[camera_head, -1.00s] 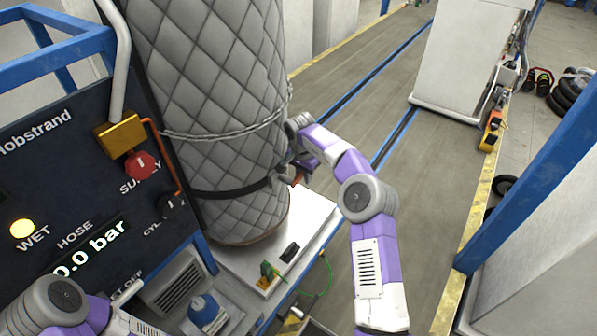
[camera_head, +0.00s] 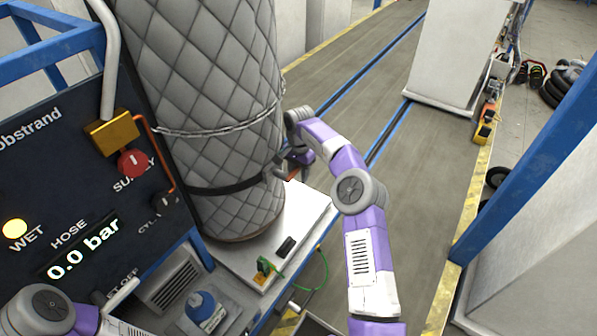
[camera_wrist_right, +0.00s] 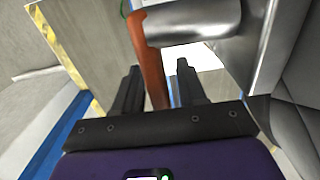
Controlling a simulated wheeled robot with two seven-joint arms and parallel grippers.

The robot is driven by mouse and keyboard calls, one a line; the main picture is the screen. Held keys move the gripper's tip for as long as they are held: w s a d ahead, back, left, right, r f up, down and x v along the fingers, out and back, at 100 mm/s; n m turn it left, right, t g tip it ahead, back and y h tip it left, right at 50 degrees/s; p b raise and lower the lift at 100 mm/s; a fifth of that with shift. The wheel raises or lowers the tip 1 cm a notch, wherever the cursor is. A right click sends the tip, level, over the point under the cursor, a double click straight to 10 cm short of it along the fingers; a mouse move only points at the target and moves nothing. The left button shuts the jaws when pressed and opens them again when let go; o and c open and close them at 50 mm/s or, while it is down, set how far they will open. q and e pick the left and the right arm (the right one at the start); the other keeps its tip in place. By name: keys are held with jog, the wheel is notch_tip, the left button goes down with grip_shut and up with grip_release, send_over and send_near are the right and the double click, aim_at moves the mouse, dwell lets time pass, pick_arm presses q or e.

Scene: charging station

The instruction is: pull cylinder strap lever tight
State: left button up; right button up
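A tall cylinder in a grey quilted jacket (camera_head: 205,70) stands upright on a white platform, with a black strap (camera_head: 225,188) around its lower part. My right gripper (camera_head: 288,168) is at the strap's right end, beside the cylinder. In the right wrist view, an orange-red lever (camera_wrist_right: 152,70) runs between the two dark fingers of this gripper (camera_wrist_right: 160,78). The fingers are apart, with a gap showing between the lever and the right finger. A grey metal part (camera_wrist_right: 190,20) lies just beyond. My left arm enters at the lower left, and its gripper is out of view.
A chain (camera_head: 220,128) circles the cylinder above the strap. A dark panel (camera_head: 40,180) with a red knob (camera_head: 133,162) and a 0.0 bar display stands at left.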

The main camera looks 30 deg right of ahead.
jog(key=shift+d+r, duration=0.1)
jog(key=shift+r, duration=3.7)
